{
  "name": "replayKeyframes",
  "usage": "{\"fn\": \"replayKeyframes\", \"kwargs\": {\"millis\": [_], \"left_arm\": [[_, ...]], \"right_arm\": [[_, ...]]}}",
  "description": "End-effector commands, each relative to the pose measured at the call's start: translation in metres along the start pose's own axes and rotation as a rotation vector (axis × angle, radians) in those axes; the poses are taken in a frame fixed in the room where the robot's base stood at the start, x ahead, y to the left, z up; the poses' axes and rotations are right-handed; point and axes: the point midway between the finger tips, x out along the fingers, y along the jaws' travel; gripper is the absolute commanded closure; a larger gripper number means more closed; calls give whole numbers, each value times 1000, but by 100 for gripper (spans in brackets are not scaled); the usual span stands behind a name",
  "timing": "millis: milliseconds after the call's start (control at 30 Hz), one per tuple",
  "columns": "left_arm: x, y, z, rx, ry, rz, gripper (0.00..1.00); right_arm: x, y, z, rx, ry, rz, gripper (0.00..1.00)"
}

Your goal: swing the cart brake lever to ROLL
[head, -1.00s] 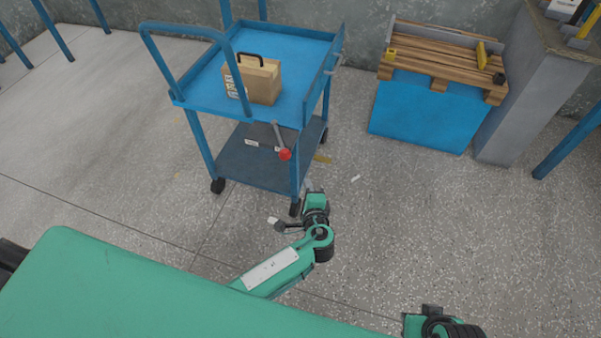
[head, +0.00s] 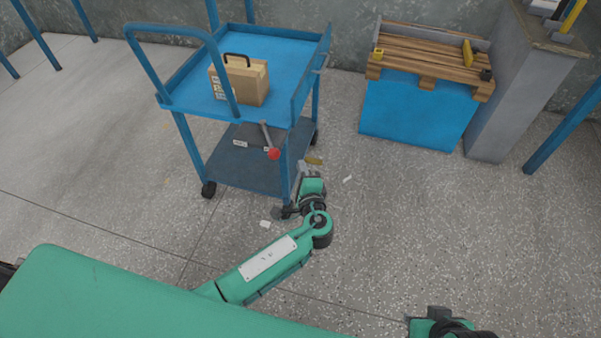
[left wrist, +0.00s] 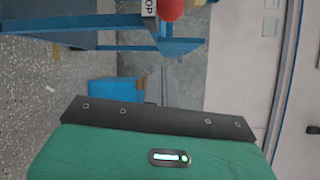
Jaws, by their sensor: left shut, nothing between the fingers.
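The cart (head: 222,172) is a blue two-deck trolley. Its brake lever (head: 266,136) is a grey rod with a red knob (head: 274,153), hanging down and slightly right below the upper deck's front edge. The red knob also shows at the top of the left wrist view (left wrist: 171,9), beside a white label (left wrist: 150,8) on which "OP" is readable. Small white labels (head: 240,143) show near the lever in the head view, too small to read. My left gripper (head: 302,168) is shut and empty, near the cart's front right leg, lower and right of the knob.
A paper bag or box with a dark handle (head: 240,83) stands on the cart's upper deck. A blue bin with a wooden pallet top (head: 420,110) and a grey pillar (head: 510,100) stand at the right. The floor between is mostly clear. Part of my right arm shows at bottom right.

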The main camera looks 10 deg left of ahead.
Motion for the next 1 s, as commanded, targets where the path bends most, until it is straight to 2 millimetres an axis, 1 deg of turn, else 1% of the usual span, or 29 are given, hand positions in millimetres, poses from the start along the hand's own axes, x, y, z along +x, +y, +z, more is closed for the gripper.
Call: {"fn": "replayKeyframes", "kwargs": {"millis": [33,300,333,400,600,1000], "left_arm": [[13,0,0,2,-2,-3,100],[69,0,0,2,-2,-2,100],[63,0,8,4,0,1,100],[58,0,19,2,1,1,100],[52,1,35,2,2,1,100],[51,1,38,1,1,1,100]], "right_arm": [[2,-1,0,-1,7,-3,64],[7,-8,-7,-7,58,-19,64],[5,-8,-7,-9,54,-18,64],[1,-2,-2,-4,12,-3,64],[-4,4,4,4,-30,9,64],[-5,5,5,5,-40,12,64]]}}
